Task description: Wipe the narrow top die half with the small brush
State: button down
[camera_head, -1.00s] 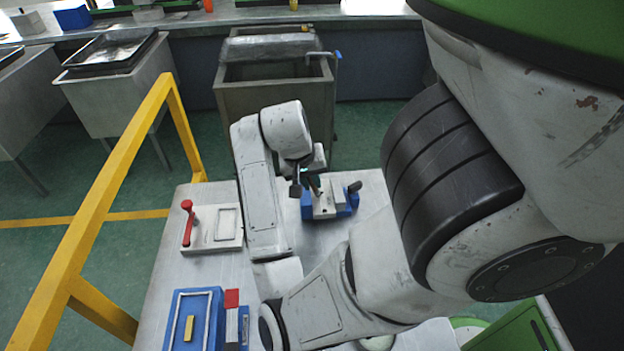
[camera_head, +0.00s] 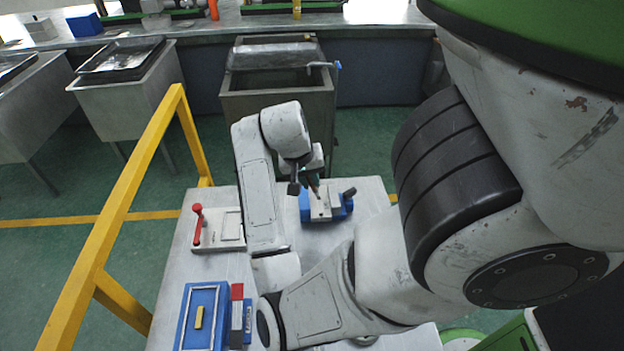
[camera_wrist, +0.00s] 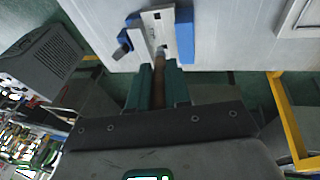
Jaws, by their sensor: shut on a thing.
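My gripper (camera_wrist: 153,88), with teal fingers, is shut on the small brush (camera_wrist: 158,74), whose brown handle runs between them. In the wrist view the brush's far end meets or overlaps a pale narrow die half (camera_wrist: 157,17) held in a blue vise (camera_wrist: 184,36); I cannot tell whether it touches. In the head view the blue vise (camera_head: 342,208) stands on the metal table with the pale die half (camera_head: 320,207) on top. My gripper (camera_head: 312,182) is just above it, pointing down, partly hidden by my wrist.
A white plate with a red handle (camera_head: 197,222) lies left of my arm on the metal table (camera_head: 180,270). A blue tray (camera_head: 183,318) with a yellow bar (camera_head: 199,317) is nearer. A yellow rail (camera_head: 120,205) runs along the left. A metal sink (camera_head: 278,103) stands behind.

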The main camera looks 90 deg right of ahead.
jog(key=shift+r+p, duration=0.45)
jog(key=shift+r, duration=0.85)
jog(key=shift+w, duration=0.1)
